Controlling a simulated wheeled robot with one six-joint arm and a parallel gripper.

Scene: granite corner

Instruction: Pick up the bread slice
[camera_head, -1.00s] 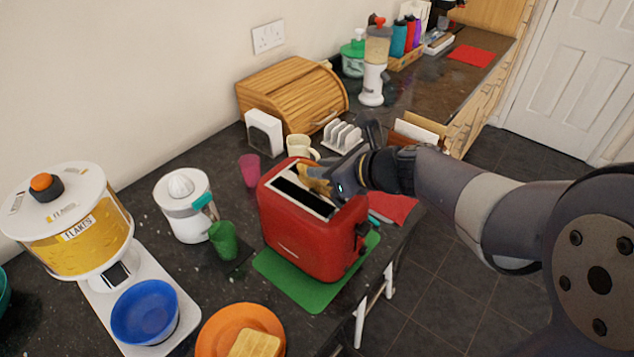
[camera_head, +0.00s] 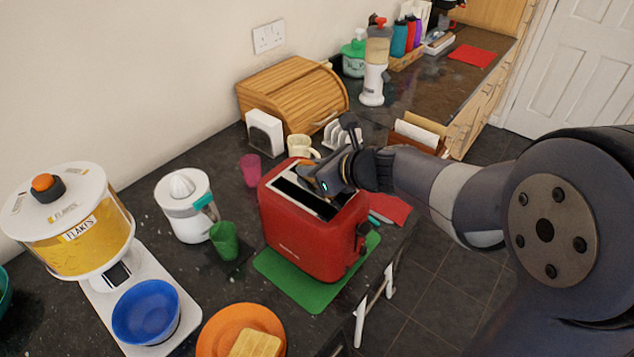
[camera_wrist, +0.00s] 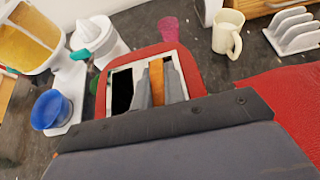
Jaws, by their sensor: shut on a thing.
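The red toaster (camera_head: 310,235) stands on a green mat (camera_head: 292,287), with its two slots facing up. My gripper (camera_head: 318,179) is over the toaster's top, its fingers pointing down at the slots. In the wrist view it is shut on a bread slice (camera_wrist: 156,82), seen edge-on as a brown strip between the two grey fingers. In the head view my gripper covers most of this slice. I cannot tell how deep the slice sits in the slot. Another bread slice (camera_head: 257,344) lies on an orange plate (camera_head: 214,335) at the bottom edge.
A green cup (camera_head: 224,241), a juicer (camera_head: 184,205) and a magenta cup (camera_head: 250,170) stand left of the toaster. A cream mug (camera_head: 299,146), toast rack (camera_head: 342,136) and wooden bread bin (camera_head: 292,92) stand behind. A red cloth (camera_head: 391,208) lies to the right.

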